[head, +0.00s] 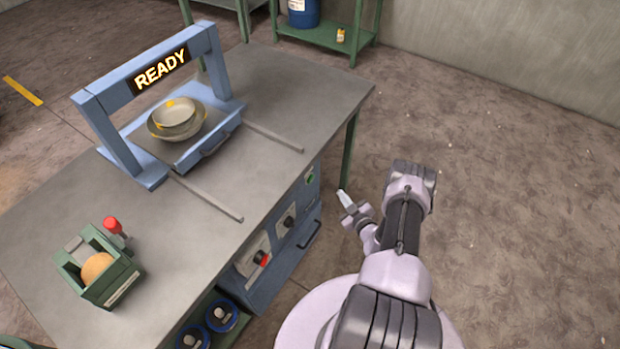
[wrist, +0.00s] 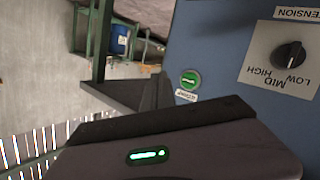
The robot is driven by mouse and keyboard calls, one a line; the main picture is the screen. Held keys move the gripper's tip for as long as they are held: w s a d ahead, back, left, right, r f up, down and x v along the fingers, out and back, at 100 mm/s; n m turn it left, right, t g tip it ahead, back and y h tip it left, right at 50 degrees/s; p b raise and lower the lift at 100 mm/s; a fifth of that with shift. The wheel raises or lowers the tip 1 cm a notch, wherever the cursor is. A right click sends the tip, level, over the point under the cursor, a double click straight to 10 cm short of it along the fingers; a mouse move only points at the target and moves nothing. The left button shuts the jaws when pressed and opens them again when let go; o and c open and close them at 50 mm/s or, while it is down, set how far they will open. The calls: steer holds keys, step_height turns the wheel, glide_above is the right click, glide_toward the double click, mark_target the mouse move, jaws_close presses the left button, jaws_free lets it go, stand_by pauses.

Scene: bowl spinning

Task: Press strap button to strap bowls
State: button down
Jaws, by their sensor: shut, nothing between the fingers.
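The green strap button (head: 311,178) is on the blue control cabinet under the table's front edge. It also shows in the wrist view (wrist: 189,80), round and green with a white label below it. Two stacked bowls (head: 176,120) sit on the tray under the blue strapping frame (head: 110,122), whose display (head: 161,70) reads READY. My gripper (head: 343,197) is shut and empty, in front of the cabinet and apart from the button, to its right in the head view. In the wrist view the dark fingers (wrist: 160,92) point towards the cabinet, a little left of the button.
The cabinet also has a tension knob (wrist: 289,54), another knob with a red handle (head: 262,258) and handles. A green box (head: 122,280) with a round tan object stands on the table (head: 60,215). A green shelf (head: 330,36) holds a blue drum. Floor right of my arm is clear.

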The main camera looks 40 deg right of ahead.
mark_target(311, 179)
steer(key=w+a+b, duration=0.1)
steer(key=w+a, duration=0.2)
steer(key=w, duration=0.5)
steer(key=shift+w+a, duration=0.15)
steer(key=shift+a, duration=0.05)
stand_by(1.9)
steer(key=shift+w+a+b, duration=0.2)
steer(key=shift+w+b, duration=0.2)
steer(key=shift+b, duration=0.25)
